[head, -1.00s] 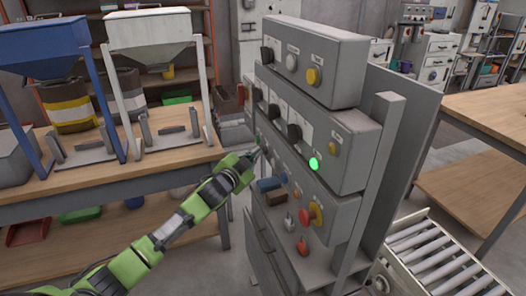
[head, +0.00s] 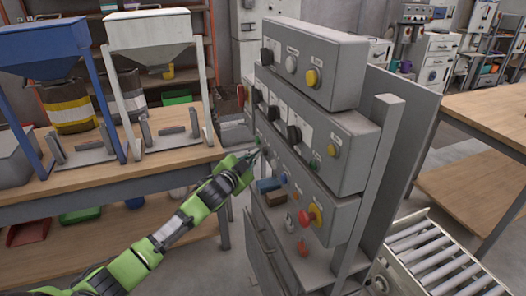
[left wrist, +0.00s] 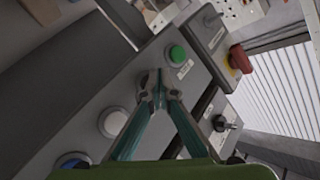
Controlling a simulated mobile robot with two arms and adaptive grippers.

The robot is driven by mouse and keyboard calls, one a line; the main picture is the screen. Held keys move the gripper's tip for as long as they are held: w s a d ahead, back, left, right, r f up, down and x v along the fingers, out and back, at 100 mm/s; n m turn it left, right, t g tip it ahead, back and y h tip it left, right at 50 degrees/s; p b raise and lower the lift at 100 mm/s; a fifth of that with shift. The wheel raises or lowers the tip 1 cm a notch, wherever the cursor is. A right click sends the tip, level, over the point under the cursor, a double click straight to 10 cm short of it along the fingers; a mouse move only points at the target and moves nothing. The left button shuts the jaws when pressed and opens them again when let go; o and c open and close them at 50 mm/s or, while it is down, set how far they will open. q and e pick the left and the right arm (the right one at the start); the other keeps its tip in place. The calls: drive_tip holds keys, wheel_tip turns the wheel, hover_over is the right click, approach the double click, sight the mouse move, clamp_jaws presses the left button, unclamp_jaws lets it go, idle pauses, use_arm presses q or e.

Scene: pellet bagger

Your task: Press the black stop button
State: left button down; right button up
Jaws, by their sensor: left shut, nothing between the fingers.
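My left gripper (head: 259,153) is shut and empty, with its fingertips at the left end of the lowest button panel (head: 335,222) of the grey control cabinet. In the left wrist view the fingertips (left wrist: 159,80) are at a dark round button (left wrist: 146,80), which they partly cover. It sits between a green button (left wrist: 177,54) and a white button (left wrist: 113,122). The fingertips look to be against it, but the exact contact is hidden. My right gripper is out of view.
A red knob on a yellow base (head: 315,214) sticks out at the panel's right end. Above are black selector knobs (head: 294,134) and a dark green lamp (head: 316,164). A bench (head: 70,184) with hoppers stands left, a roller conveyor (head: 440,262) right.

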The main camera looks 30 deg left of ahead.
use_arm(q)
drive_tip(key=shift+s+a, duration=0.2)
drive_tip(key=shift+s, duration=0.1)
drive_tip(key=s+a+p, duration=0.1)
drive_tip(key=s+a, duration=0.1)
drive_tip(key=s+a+p, duration=0.1)
drive_tip(key=s+a, duration=0.1)
drive_tip(key=shift+s, duration=0.25)
idle(0.3)
idle(0.3)
